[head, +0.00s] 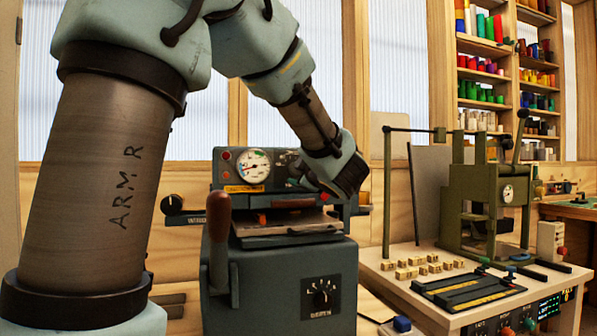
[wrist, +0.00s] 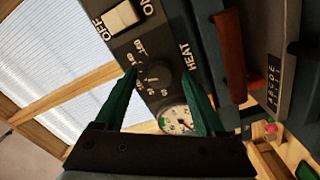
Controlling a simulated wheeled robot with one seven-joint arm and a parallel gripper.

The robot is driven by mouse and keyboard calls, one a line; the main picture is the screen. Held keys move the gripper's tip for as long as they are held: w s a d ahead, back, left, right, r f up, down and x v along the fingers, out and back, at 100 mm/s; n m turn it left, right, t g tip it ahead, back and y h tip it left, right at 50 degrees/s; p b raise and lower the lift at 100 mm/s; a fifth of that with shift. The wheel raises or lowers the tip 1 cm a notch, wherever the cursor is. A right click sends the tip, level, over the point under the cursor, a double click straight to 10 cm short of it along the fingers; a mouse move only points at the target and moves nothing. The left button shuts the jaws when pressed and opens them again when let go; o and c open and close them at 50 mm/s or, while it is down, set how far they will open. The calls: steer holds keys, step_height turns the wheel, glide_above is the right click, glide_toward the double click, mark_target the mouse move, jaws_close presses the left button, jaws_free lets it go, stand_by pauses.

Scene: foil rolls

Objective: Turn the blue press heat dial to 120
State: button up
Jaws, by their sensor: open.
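The blue-grey press (head: 285,265) stands in the middle of the head view. Its heat dial (wrist: 157,74) is a dark round knob on a dark panel marked HEAT, with a numbered scale around it. My gripper (wrist: 159,71) is open, its two green fingers pointing at the panel with one on each side of the dial. I cannot tell whether they touch it. The scale numbers are small and blurred, so I cannot read the setting surely. In the head view my gripper (head: 343,178) is at the upper right of the press and covers that part of the panel.
The press has a round gauge (head: 254,166), a red-handled lever (head: 217,220) and a lower knob (head: 321,298). An OFF/ON switch (wrist: 123,15) lies close to the dial. A green press (head: 485,200) stands on a bench at right, with several small wooden blocks.

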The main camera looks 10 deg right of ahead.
steer(key=s+d+b, duration=0.1)
steer(key=s, duration=0.8)
steer(key=shift+s, duration=0.2)
steer(key=shift+d, duration=0.1)
